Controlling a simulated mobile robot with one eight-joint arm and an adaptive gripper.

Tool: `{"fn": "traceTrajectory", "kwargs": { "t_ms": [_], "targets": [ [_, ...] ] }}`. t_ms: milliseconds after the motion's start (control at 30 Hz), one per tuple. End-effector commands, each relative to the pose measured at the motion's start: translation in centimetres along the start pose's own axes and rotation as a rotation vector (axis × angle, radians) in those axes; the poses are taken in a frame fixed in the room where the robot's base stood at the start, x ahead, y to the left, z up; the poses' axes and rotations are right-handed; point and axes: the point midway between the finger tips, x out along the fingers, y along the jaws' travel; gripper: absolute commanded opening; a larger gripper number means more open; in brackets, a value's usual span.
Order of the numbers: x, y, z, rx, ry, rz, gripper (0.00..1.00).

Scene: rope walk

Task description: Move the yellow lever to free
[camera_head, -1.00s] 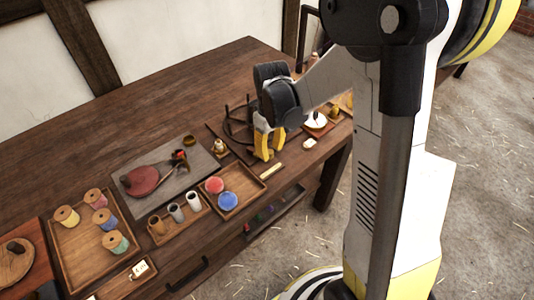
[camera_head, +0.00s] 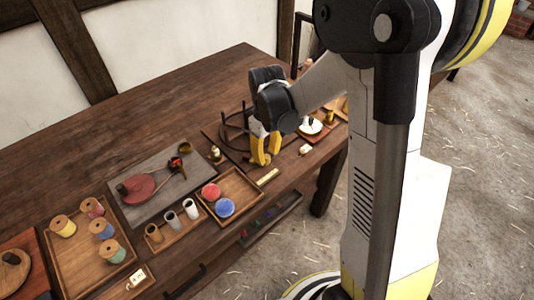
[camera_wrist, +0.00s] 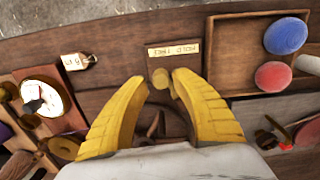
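The yellow lever's round knob (camera_wrist: 159,78) shows between my fingertips in the wrist view; its lower part is hidden. The label plate (camera_wrist: 174,50) lies just beyond the knob and reads upside down, apparently HOLD and FREE. In the head view my gripper (camera_head: 265,158) is low over the bench near its front edge, with the label plate (camera_head: 268,177) just in front; the knob is not clear there.
A wooden tray (camera_head: 239,174) with a red and a blue ball stands left of my gripper, and shows close by in the wrist view (camera_wrist: 238,84). A dark ring stand (camera_head: 232,140) is behind it. A white tag (camera_wrist: 78,62) and a white-topped round dial (camera_wrist: 45,95) are on the other side.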

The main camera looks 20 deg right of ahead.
Motion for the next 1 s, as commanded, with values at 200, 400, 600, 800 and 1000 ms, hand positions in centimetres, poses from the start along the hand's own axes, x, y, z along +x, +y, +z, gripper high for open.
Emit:
{"fn": "traceTrajectory", "kwargs": {
  "t_ms": [200,400,600,800,1000],
  "targets": [
    [-2.8,0.0,0.0,0.000,0.000,0.000,0.32],
    [-5.0,0.0,0.0,0.000,0.000,0.000,0.32],
    [-6.4,0.0,0.0,0.000,0.000,0.000,0.32],
    [-6.2,0.0,0.0,0.000,0.000,0.000,0.32],
    [-6.2,0.0,0.0,0.000,0.000,0.000,0.32]
  ]
}}
